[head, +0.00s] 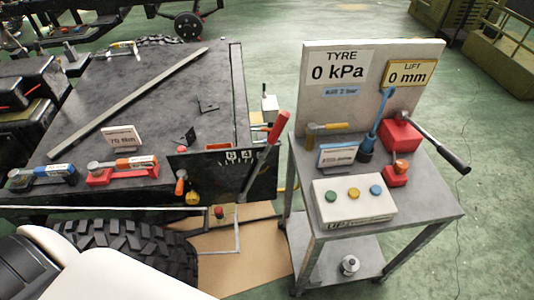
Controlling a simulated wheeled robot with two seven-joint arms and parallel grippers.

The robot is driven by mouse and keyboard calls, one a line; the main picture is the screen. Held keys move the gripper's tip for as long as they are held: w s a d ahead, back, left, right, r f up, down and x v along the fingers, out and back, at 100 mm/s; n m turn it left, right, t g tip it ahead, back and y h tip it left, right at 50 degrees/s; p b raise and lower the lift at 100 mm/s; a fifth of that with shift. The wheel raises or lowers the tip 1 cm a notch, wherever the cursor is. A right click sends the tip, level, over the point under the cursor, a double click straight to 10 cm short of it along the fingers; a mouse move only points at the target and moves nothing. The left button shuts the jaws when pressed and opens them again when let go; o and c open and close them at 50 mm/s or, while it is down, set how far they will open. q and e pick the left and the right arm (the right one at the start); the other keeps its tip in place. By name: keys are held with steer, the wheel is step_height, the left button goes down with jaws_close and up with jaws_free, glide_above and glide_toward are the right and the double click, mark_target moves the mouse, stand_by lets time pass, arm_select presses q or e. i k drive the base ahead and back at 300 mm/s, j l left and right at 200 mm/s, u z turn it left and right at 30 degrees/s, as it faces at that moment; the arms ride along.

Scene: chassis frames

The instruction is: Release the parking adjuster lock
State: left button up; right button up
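I cannot tell for certain which part is the parking adjuster lock. At the right end of the dark chassis bench (120,110) is a black panel (215,165) with small lettering and a scale. A lever with a red grip (278,127) leans up to the right beside this panel. On the panel's left side are a small orange handle (180,184) and a yellow knob-like part (193,197). A red button-like part (219,212) sits below them. Neither gripper is in view; white parts at the lower left look like my own body.
A grey trolley (440,205) on the right carries a TYRE/LIFT board (343,72), a button box (354,203) and tools. A tyre (135,245) is below the bench. Green floor (485,120) is clear at right.

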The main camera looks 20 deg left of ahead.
mark_target(182, 175)
steer(key=j+u, duration=0.15)
steer(key=u, duration=1.4)
steer(key=z, duration=0.45)
